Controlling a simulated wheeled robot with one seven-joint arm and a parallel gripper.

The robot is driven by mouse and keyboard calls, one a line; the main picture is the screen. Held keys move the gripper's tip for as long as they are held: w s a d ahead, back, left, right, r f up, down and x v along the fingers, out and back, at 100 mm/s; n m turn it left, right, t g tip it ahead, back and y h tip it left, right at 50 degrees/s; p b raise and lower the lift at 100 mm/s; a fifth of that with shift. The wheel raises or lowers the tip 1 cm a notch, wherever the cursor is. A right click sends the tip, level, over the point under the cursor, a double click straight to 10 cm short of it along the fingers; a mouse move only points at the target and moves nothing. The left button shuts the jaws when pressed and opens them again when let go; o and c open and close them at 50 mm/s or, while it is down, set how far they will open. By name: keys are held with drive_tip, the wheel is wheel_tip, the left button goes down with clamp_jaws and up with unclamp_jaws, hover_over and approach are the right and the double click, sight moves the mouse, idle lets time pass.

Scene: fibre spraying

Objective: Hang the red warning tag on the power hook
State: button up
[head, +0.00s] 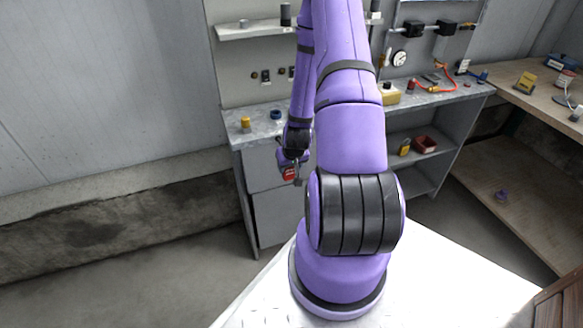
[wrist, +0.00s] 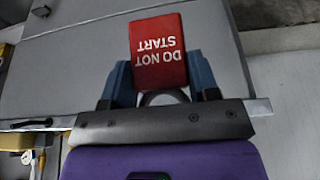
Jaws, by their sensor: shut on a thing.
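The red warning tag (wrist: 158,48) reads "DO NOT START", upside down in the wrist view. My gripper (wrist: 160,76) is shut on it, with blue-grey fingers on both sides and a rounded grey loop visible between them. In the head view the tag (head: 289,174) is a small red patch at my gripper (head: 293,164), below the workbench top and in front of the grey cabinet front. I cannot make out the power hook for certain; small dark fittings (head: 265,76) sit on the wall panel above the bench, left of my arm.
A wall shelf (head: 255,30) is above. A gauge (head: 399,58) and piping are to the right. My arm hides the bench's middle. Open floor lies at left.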

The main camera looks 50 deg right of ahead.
drive_tip(key=w+d, duration=0.3)
drive_tip(key=w, duration=0.2)
drive_tip(key=shift+w+d+f, duration=0.2)
drive_tip(key=shift+w+f, duration=0.15)
drive_tip(key=shift+f, duration=0.1)
idle(0.5)
drive_tip(key=shift+w+d+f, duration=0.1)
drive_tip(key=shift+f, duration=0.05)
idle(0.6)
drive_tip(key=o, duration=1)
drive_tip(key=shift+o, duration=0.2)
